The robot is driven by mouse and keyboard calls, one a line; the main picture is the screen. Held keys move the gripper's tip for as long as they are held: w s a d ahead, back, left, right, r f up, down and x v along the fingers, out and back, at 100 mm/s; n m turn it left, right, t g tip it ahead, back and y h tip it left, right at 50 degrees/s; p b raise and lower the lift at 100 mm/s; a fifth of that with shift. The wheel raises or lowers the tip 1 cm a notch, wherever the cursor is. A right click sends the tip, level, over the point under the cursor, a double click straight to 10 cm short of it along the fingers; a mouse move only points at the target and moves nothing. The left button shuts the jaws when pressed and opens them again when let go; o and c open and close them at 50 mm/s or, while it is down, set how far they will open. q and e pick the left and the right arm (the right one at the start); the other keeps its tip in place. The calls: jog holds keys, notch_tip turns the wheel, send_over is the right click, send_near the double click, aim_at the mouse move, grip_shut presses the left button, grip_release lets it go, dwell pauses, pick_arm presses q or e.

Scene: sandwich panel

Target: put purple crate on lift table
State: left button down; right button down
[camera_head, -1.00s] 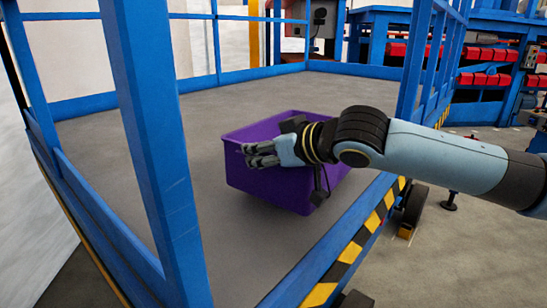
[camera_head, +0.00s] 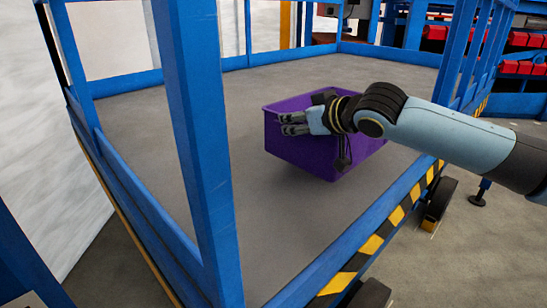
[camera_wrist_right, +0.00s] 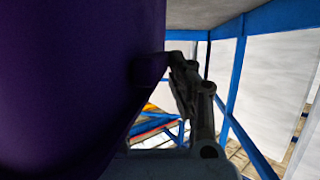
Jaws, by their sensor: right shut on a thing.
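The purple crate (camera_head: 305,150) is over the grey deck of the lift table (camera_head: 265,215) in the head view, near its right, striped edge. It looks slightly tilted; I cannot tell whether its bottom touches the deck. My right gripper (camera_head: 287,124) is shut on the crate at its upper rim, with my arm reaching in from the right. In the right wrist view the crate (camera_wrist_right: 65,80) fills the left side as a dark purple surface, with a gripper finger (camera_wrist_right: 190,90) against it. My left gripper is not in view.
Blue posts and rails surround the deck; a thick post (camera_head: 195,130) stands in front left of the crate. A black-and-yellow striped edge (camera_head: 385,225) runs along the right, with wheels below. Blue racks with red parts (camera_head: 520,50) stand at the back right. Deck left of the crate is clear.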

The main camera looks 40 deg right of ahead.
jog(key=w+a+f+p, duration=0.1)
jog(key=w+a+f, duration=0.1)
jog(key=a+f, duration=0.2)
jog(key=shift+w+a+f, duration=0.15)
jog(key=shift+w+f, duration=0.2)
jog(key=shift+f, duration=0.95)
jog(key=c, duration=1.2)
grip_release()
jog(key=shift+s, duration=0.1)
jog(key=v, duration=1.2)
jog(key=shift+p, duration=0.35)
jog(key=shift+f, duration=0.1)
